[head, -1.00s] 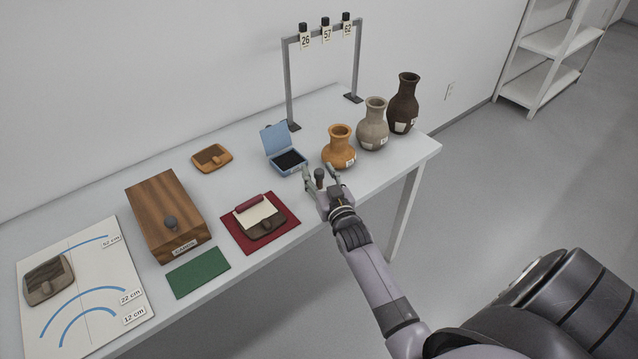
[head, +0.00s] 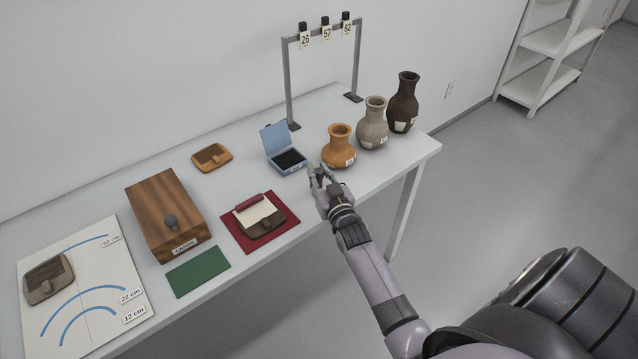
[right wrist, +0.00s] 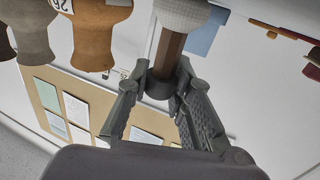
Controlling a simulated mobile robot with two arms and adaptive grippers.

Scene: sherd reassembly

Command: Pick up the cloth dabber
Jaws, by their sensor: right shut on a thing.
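The cloth dabber shows in the right wrist view, with a pale woven cloth head (right wrist: 188,14) and a brown faceted handle (right wrist: 167,52) ending in a dark knob. My right gripper (right wrist: 163,76) is shut on the handle near its knob end. In the head view the right gripper (head: 321,173) is at the table's front edge, in front of the orange vase, and its fingers hide most of the dabber. I cannot tell whether the cloth head touches the table. My left gripper is not in view.
The orange vase (head: 339,150), grey vase (head: 373,128) and dark vase (head: 403,105) stand right of the gripper. An open blue case (head: 276,138) is just behind it. A red mat (head: 285,229), wooden box (head: 150,205) and green mat (head: 198,272) lie left.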

